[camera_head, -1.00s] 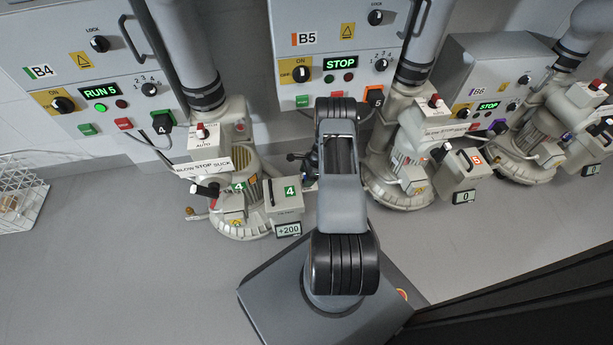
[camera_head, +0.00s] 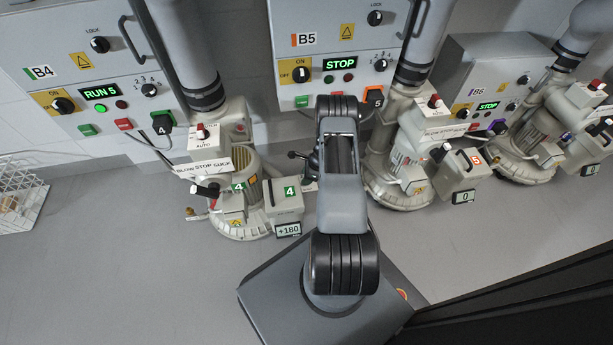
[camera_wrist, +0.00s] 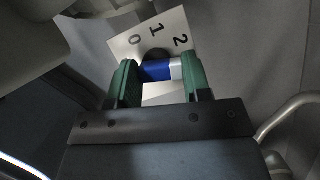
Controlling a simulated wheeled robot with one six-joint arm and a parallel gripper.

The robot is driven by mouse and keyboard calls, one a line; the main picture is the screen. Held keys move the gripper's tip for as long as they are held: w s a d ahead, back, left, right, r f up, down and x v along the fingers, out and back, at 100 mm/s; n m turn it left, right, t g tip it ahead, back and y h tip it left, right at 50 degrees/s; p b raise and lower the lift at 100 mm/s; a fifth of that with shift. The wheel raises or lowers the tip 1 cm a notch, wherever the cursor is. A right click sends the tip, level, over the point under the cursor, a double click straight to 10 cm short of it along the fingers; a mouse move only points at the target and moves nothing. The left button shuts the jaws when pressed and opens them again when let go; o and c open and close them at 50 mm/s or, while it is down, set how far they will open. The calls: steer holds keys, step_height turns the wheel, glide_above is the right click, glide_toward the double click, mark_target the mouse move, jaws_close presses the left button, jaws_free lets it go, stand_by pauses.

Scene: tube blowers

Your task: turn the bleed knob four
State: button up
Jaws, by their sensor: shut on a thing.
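In the wrist view my gripper (camera_wrist: 160,85) has its two green fingers closed on the sides of a blue knob (camera_wrist: 155,72) with a pale band at its right. A white scale plate (camera_wrist: 128,42) marked 0, 1, 2 shows just behind the knob. The knob's pointer, if any, cannot be made out. My arm hides the knob and the fingers there.
Panel B4 (camera_head: 100,80) reads RUN 5 with a green lamp lit; panel B5 (camera_head: 330,50) reads STOP. Blower five (camera_head: 400,175) stands close right of my arm. A white wire crate (camera_head: 25,205) sits at the far left. The floor in front of blower four is clear.

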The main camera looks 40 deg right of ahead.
steer(key=o, duration=0.9)
steer(key=p+v, duration=0.5)
steer(key=v, duration=0.8)
steer(key=shift+s+r+p, duration=0.1)
steer(key=shift+r+p, duration=0.25)
steer(key=shift+r, duration=0.05)
